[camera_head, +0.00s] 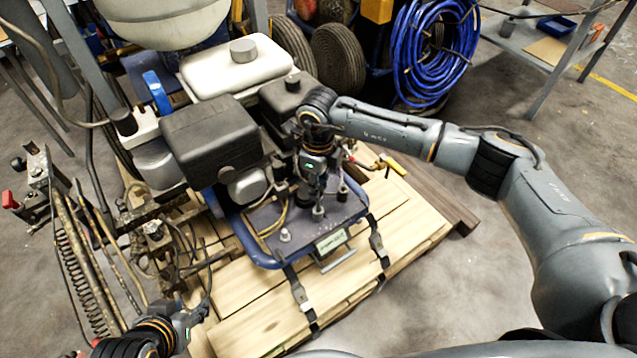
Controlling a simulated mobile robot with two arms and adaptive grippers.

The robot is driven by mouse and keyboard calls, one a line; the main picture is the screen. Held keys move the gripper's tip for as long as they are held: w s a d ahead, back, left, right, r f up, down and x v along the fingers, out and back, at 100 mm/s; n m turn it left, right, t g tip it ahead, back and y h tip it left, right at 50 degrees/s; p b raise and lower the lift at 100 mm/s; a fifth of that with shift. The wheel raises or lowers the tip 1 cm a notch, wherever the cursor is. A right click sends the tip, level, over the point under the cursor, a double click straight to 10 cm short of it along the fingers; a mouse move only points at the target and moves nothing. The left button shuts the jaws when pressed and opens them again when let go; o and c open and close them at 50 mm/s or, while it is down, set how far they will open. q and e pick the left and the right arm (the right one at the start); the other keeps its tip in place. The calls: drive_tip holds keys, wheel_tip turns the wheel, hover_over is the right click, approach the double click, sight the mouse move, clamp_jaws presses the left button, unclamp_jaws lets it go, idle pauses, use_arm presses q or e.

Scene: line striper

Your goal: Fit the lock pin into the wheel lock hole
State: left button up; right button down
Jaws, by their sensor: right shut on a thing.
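My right gripper (316,194) reaches in from the right and points down over the dark deck plate of the line striper (268,222). It is shut on a small grey part (318,211), probably the lock pin, which is mostly hidden by the fingers. The part's lower end is at or just above the plate; I cannot tell if it touches. I cannot make out the wheel lock hole. My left gripper (197,314) is low at the left, beside the wooden pallet, apart from the machine. Its fingers are too small and dark to tell open from shut.
The striper stands strapped on a wooden pallet (253,327). Its engine (212,138) and white tank rise behind my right gripper. Rods and a spring (82,285) crowd the left. A blue hose coil (436,52) hangs behind. Floor at the lower right is clear beyond my arm.

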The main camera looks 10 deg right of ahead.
use_arm(q)
drive_tip(key=shift+s+a+f+g, duration=0.2)
drive_tip(key=shift+s+g, duration=0.05)
drive_tip(key=shift+s, duration=0.1)
drive_tip(key=shift+s+a+f+g, duration=0.15)
drive_tip(key=shift+s+g, duration=0.1)
drive_tip(key=shift+s, duration=0.1)
drive_tip(key=shift+w+d+r+t, duration=0.15)
drive_tip(key=shift+w+d+t, duration=0.1)
drive_tip(key=shift+w, duration=0.15)
drive_tip(key=shift+w+d+r+t, duration=0.15)
drive_tip(key=shift+w+t, duration=0.1)
drive_tip(key=shift+w, duration=0.1)
idle(1.7)
drive_tip(key=shift+w+r, duration=0.15)
drive_tip(key=shift+w, duration=0.1)
drive_tip(key=shift+w+d+r, duration=0.1)
drive_tip(key=shift+w, duration=0.05)
idle(1.4)
drive_tip(key=shift+s+a+f, duration=0.3)
drive_tip(key=shift+s, duration=0.25)
drive_tip(key=shift+w+d+r+t, duration=0.15)
drive_tip(key=shift+w+d+r, duration=0.05)
drive_tip(key=shift+w, duration=0.15)
drive_tip(key=shift+w+d+r+t, duration=0.15)
drive_tip(key=shift+w, duration=0.2)
idle(1.8)
